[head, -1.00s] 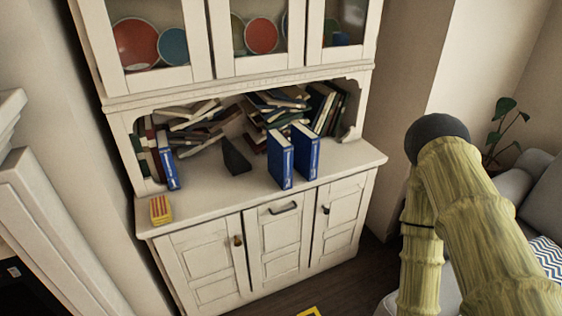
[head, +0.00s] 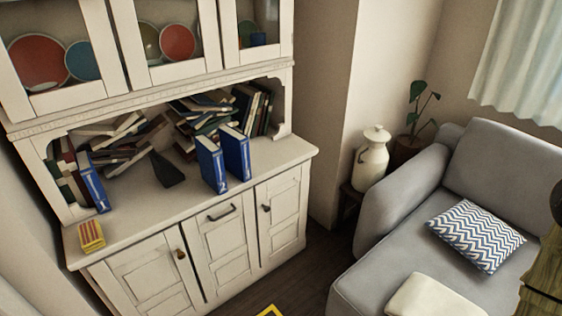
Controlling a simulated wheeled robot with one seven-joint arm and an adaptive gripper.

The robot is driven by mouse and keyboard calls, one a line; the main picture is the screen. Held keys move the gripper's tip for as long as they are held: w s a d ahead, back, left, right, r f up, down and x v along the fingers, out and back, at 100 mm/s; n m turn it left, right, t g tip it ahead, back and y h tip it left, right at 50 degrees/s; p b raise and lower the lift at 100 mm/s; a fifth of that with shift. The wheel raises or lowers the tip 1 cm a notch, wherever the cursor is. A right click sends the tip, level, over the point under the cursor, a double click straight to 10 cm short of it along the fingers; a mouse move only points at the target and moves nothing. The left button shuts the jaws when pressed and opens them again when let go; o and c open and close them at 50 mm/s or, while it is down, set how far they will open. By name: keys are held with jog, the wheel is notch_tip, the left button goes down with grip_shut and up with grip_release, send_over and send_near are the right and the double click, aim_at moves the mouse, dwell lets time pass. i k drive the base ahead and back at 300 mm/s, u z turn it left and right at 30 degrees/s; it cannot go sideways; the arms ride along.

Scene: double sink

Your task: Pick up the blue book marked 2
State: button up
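Two blue books stand upright side by side on the counter of a white cabinet: a left one (head: 211,165) and a right one (head: 236,152). A third blue book (head: 93,183) leans at the left end of the counter. My gripper is not in view. Only a yellowish-green piece of my arm shows at the right edge, far from the books.
A heap of other books (head: 120,140) fills the back of the counter. A red-and-yellow box (head: 91,235) sits at its front left. A grey sofa (head: 390,275), a white milk can (head: 372,160) and a potted plant (head: 417,110) stand to the right. Dark floor shows between cabinet and sofa.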

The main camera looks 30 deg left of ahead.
aim_at(210, 155)
jog(key=z, duration=1.65)
jog(key=k, duration=1.9)
jog(key=u, duration=2.1)
jog(key=i, duration=0.95)
jog(key=u, duration=0.05)
